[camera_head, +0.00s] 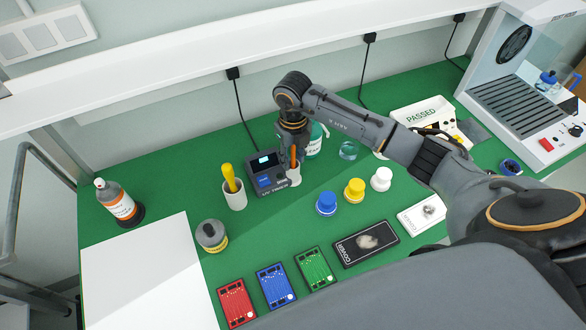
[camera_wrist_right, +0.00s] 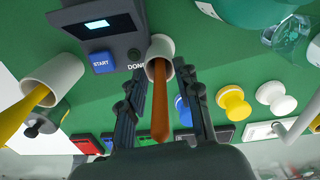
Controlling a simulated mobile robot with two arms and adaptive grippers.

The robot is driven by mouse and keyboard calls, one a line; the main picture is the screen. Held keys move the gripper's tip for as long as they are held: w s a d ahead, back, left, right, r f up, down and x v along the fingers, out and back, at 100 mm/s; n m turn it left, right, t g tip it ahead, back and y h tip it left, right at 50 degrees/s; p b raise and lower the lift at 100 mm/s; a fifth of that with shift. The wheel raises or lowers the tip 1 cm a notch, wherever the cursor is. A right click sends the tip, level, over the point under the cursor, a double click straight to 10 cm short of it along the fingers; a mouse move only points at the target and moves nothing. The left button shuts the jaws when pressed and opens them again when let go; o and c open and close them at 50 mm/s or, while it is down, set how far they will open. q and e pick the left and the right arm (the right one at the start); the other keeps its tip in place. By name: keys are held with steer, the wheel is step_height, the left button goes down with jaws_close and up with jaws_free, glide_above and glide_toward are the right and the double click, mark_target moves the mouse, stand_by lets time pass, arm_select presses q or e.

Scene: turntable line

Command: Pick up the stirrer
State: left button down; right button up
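The stirrer, an orange-brown stick (camera_wrist_right: 160,110), stands tilted in a small white cup (camera_wrist_right: 160,48) beside the UV timer. In the head view the stirrer (camera_head: 293,157) shows just under my right gripper (camera_head: 296,150), and the cup (camera_head: 294,175) is below it. In the wrist view my right gripper (camera_wrist_right: 162,85) has its two dark fingers apart, one on each side of the stirrer, with visible gaps. The stirrer's lower end is hidden inside the cup. My left gripper is not in view.
The UV timer (camera_head: 266,181) stands close on the left, then a white cup with a yellow-handled tool (camera_head: 229,171). Blue (camera_head: 326,203), yellow (camera_head: 354,190) and white (camera_head: 381,179) knobs stand to the right. A bottle (camera_head: 314,143) is just behind. Coloured boards lie in front.

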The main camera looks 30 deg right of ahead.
jaws_close()
